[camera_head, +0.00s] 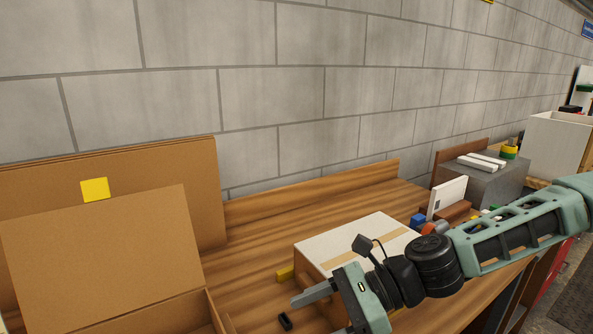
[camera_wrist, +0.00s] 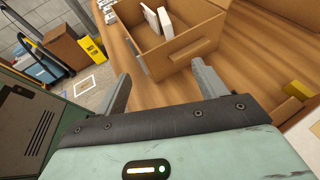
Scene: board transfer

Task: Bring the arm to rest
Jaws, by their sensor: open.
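My arm reaches in from the right edge in the head view, over the wooden bench. My gripper (camera_head: 318,316) is at its end, low in the picture, in front of a closed carton. In the wrist view my gripper (camera_wrist: 161,70) has its two fingers wide apart with nothing between them. An open cardboard box (camera_wrist: 175,57) with white flat pieces (camera_wrist: 158,22) inside lies just beyond the fingertips. I cannot tell whether the gripper touches anything.
The closed carton (camera_head: 330,247) stands on the bench (camera_head: 255,225). An open cardboard box (camera_head: 105,255) fills the left. A grey block (camera_head: 480,180) and small parts lie at the right. A block wall (camera_head: 300,85) rises behind. A yellow sign (camera_wrist: 92,48) stands on the floor.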

